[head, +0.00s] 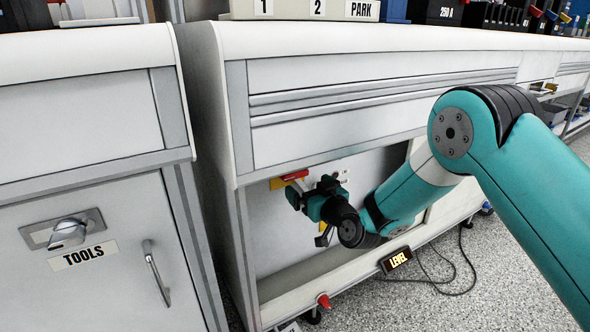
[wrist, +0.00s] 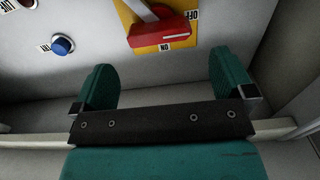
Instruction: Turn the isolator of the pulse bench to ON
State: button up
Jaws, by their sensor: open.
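The isolator has a red handle (wrist: 160,34) on a yellow plate (wrist: 181,43), at the top middle of the wrist view. An ON label (wrist: 165,48) sits at the plate's lower edge and an OFF label (wrist: 194,14) at its right; both read upside down. Which label the handle points to is unclear. In the head view the red handle (head: 294,175) shows inside the bench's lower bay, partly hidden by my gripper (head: 308,190). My gripper (wrist: 160,66) is open and empty, its fingers spread wide just short of the handle and apart from it.
A blue button (wrist: 62,46) is left of the isolator in the wrist view. The bay's lower rail runs under my gripper. In the head view a LEVEL display (head: 396,260) and a red knob (head: 324,301) sit low on the bench. A TOOLS cabinet (head: 90,225) stands left.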

aim_at(296, 177)
jog(key=b+x, duration=0.1)
jog(key=x, duration=0.6)
jog(key=c, duration=0.7)
